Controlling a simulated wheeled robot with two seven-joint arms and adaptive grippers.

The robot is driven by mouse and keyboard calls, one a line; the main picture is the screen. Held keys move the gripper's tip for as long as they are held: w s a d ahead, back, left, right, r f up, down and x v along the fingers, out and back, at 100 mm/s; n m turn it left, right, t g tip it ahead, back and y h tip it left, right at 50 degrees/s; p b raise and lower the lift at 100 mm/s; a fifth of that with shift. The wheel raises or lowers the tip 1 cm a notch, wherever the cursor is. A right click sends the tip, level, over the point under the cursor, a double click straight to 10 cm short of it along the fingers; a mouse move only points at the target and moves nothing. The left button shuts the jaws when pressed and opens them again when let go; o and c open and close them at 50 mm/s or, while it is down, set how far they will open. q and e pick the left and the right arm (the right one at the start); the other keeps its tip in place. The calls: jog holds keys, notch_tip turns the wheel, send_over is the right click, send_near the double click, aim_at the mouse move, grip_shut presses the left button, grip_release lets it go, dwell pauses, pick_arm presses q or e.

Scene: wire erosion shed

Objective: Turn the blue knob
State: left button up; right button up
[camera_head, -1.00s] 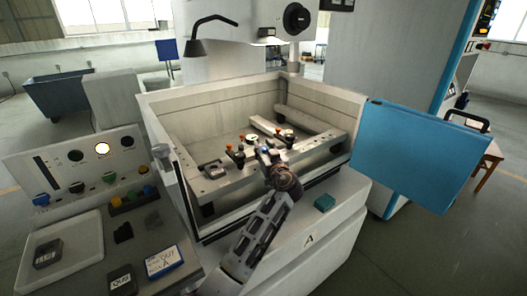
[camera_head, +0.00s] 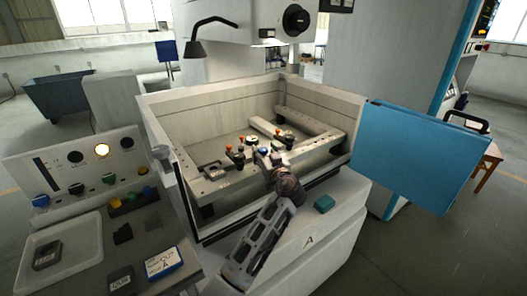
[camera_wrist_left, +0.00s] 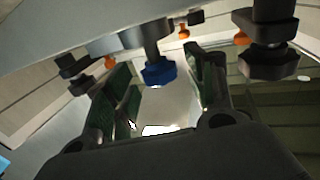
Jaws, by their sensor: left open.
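The blue knob (camera_wrist_left: 158,74) shows in the left wrist view, on the end of a dark post of a clamp. It lies between the two open fingers of my left gripper, with a visible gap on each side. In the head view my left gripper (camera_head: 270,155) reaches over the front wall of the machine tank, among small clamps on the work frame (camera_head: 215,184). It is open and holds nothing. Another blue knob (camera_head: 41,200) is on the control panel at the left. My right gripper is not in view.
Clamps with orange parts (camera_wrist_left: 110,62) stand close around the gripper, and a dark clamp (camera_wrist_left: 268,45) is near its right finger. The tank's front wall lies under my arm. A blue door (camera_head: 420,155) stands open at right.

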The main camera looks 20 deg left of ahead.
aim_at(265, 152)
pick_arm(q)
jog(key=shift+v, duration=2.9)
jog(key=shift+r, duration=0.2)
